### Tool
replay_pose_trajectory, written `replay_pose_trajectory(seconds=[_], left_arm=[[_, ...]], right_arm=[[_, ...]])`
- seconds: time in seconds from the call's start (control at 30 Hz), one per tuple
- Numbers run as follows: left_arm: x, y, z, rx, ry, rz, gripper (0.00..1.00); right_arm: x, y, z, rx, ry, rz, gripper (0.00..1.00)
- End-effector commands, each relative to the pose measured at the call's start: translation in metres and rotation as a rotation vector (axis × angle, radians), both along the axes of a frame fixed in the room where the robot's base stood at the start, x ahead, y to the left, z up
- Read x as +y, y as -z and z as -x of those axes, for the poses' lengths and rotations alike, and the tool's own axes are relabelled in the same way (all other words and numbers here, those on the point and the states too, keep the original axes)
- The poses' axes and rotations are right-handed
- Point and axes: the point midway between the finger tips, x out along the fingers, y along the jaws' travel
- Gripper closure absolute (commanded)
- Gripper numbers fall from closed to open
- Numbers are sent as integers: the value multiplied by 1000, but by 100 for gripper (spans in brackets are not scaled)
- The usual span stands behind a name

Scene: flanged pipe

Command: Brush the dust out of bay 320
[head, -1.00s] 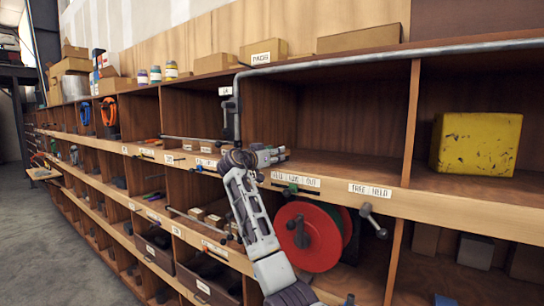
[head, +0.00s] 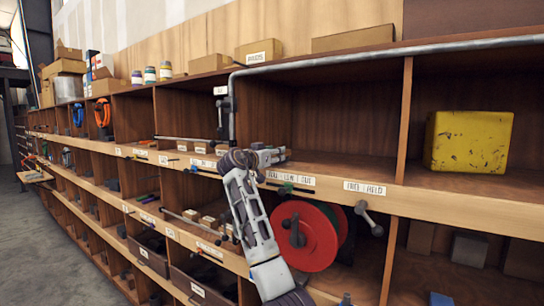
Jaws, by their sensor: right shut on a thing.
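My right gripper (head: 268,157) is at the front of an empty upper bay (head: 345,120), just above the wooden front rail, with its fingers toward the right. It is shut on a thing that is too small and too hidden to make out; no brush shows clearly. My right arm comes up from the bottom and covers part of the rail and the bays below. Bay labels are too small to read surely, so I cannot tell which bay is 320. No dust can be made out. My left gripper is not in view.
A grey pipe (head: 380,53) runs along the shelf top and bends down left of the gripper. A red reel (head: 312,240) sits below the rail. A lever (head: 369,218) sticks out beside it. A yellow block (head: 468,142) stands in the right bay.

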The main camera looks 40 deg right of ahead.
Motion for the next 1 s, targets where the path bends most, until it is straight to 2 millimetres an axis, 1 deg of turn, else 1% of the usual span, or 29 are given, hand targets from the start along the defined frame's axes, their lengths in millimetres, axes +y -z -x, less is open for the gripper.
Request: replay_pose_trajectory(seconds=[0.03,0.23,0.73,1.0], left_arm=[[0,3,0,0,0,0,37],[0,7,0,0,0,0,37],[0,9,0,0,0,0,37],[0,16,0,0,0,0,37]], right_arm=[[-1,2,3,2,1,-2,90],[-4,1,11,0,2,-1,90],[-5,-1,15,0,1,0,90],[-7,1,25,-1,1,1,90]])
